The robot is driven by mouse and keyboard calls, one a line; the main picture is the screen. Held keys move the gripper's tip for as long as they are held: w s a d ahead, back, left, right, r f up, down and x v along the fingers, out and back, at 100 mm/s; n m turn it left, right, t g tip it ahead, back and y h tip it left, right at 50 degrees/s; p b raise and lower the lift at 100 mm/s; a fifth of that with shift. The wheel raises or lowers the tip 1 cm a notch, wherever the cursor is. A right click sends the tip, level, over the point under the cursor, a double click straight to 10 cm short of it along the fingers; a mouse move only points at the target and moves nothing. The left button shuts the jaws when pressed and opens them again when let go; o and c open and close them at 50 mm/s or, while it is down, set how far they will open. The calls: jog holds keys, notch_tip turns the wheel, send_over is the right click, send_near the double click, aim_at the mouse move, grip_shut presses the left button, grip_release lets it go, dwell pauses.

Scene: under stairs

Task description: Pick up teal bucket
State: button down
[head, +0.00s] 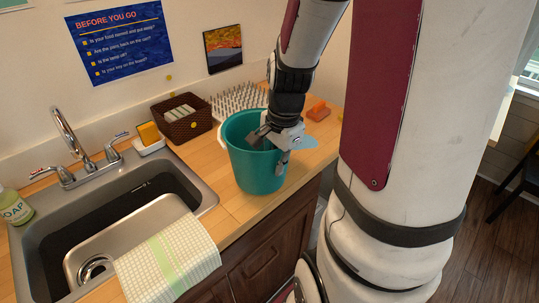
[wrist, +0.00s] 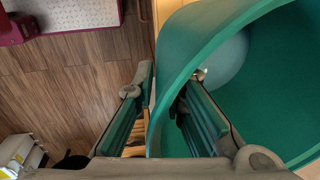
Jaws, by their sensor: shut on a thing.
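The teal bucket (head: 253,165) stands upright on the wooden counter in the head view, right of the sink. My gripper (head: 276,152) is at its right rim, one finger inside and one outside. In the wrist view the bucket (wrist: 215,45) fills the right side, with its wall running between the two fingers of my gripper (wrist: 158,115). The gripper is shut on the bucket's wall. I cannot tell whether the bucket's base touches the counter.
The sink (head: 120,225) with a draped cloth (head: 168,258) lies left of the bucket. A brown basket (head: 183,118), a spiked rack (head: 238,100) and an orange object (head: 318,110) are behind it. The counter's front edge is close to the bucket.

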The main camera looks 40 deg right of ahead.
jog(key=s+a+p, duration=0.2)
jog(key=s, duration=0.4)
jog(key=shift+r+p, duration=0.35)
jog(key=shift+s, duration=0.15)
dwell(1.1)
